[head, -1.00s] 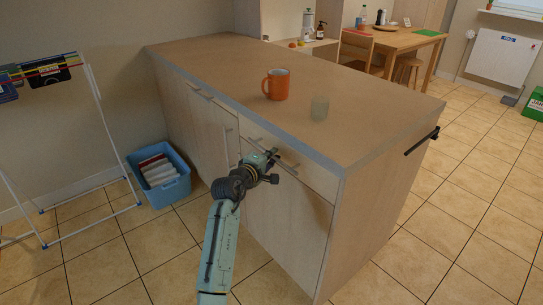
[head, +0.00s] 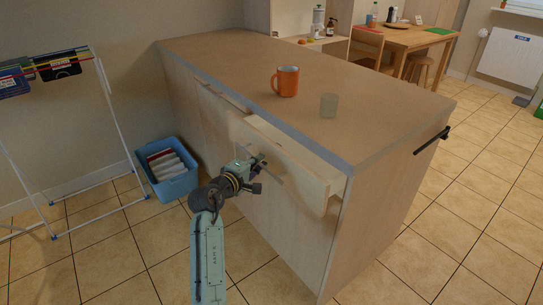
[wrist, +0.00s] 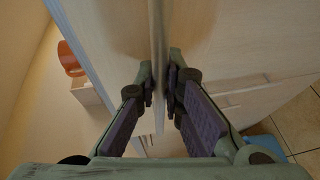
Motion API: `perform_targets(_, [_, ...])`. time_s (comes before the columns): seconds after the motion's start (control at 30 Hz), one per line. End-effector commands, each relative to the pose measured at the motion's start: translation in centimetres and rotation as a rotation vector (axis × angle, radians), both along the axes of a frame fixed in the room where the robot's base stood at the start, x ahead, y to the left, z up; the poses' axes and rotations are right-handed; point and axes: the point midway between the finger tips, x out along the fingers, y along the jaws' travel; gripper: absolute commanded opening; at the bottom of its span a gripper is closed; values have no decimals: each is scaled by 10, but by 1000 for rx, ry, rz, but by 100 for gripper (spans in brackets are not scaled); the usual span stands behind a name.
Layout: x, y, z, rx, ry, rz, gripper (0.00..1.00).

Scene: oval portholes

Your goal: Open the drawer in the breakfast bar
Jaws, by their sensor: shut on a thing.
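The breakfast bar (head: 385,205) is a pale wooden unit with a brown top. Its drawer (head: 305,185) is pulled partly out, with a gap showing between its front and the bar's body. My gripper (head: 258,162) is at the drawer front, shut on the bar handle (wrist: 157,45). In the wrist view, the fingers of my gripper (wrist: 160,88) close in on the handle from both sides. Part of the handle is hidden behind my gripper in the head view.
An orange mug (head: 287,82) and a small glass (head: 328,105) stand on the bar top. A blue basket (head: 175,187) and a drying rack (head: 112,115) stand on the floor at left. Tiled floor in front of the bar is clear.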

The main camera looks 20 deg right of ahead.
Motion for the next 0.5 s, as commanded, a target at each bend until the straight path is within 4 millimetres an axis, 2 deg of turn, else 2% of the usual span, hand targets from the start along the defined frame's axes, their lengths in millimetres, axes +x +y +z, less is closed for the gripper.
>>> perform_targets(0.1, [-9,23,-2,1,2,0,0])
perform_targets(0.23, [-16,42,-1,2,1,1,0])
perform_targets(0.5, [-23,62,-1,2,1,-3,0])
